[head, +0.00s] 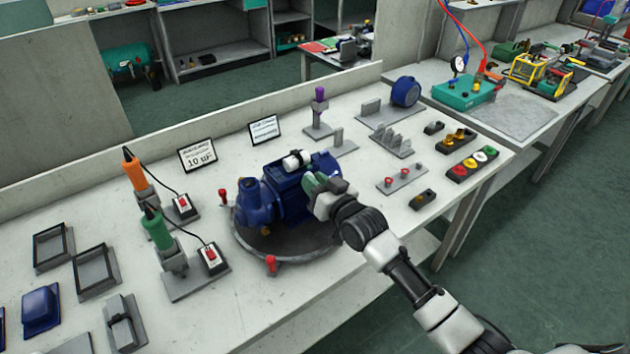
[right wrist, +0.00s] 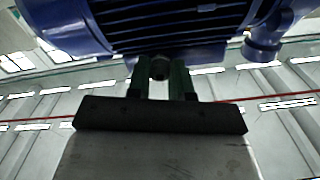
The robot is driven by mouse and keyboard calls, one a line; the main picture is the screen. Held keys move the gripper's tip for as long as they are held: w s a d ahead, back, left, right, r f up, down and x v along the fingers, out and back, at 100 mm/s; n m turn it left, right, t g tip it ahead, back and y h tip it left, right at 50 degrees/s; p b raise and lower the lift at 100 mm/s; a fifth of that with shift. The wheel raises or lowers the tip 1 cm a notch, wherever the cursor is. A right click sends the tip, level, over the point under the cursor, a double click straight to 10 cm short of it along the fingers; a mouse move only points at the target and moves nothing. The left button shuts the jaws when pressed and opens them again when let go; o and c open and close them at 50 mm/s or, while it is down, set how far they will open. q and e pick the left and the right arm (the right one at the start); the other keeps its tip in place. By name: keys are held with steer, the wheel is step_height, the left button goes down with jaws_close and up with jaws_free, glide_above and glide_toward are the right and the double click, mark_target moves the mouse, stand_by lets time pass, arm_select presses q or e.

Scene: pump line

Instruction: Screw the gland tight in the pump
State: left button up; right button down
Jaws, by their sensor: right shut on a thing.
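The blue pump (head: 258,203) stands on a round dark turntable (head: 300,248) on the bench, with a white cylinder on top. My right gripper (head: 316,184) is at the pump's right side. In the right wrist view the pump's ribbed blue body (right wrist: 170,25) fills the top. There the green fingers of my right gripper (right wrist: 161,78) are shut on a small dark round part, seemingly the gland (right wrist: 159,67), at the underside of the body in the picture. How deep it is seated is hidden. My left gripper is not in view.
Orange (head: 134,170) and green (head: 157,228) handled tools stand in holders left of the pump. Red knobs (head: 271,264) rise at the turntable's rim. The bench front below the turntable is clear.

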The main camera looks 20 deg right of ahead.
steer(key=c, duration=1.9)
jaws_free()
steer(key=shift+r+m+p, duration=0.25)
steer(key=shift+m+p, duration=0.05)
steer(key=shift+m, duration=0.1)
steer(key=shift+o, duration=0.2)
steer(key=m, duration=0.2)
steer(key=shift+f+m, duration=0.15)
steer(key=shift+m, duration=0.15)
steer(key=o, duration=0.8)
steer(key=shift+n+p, duration=0.35)
steer(key=shift+n, duration=0.05)
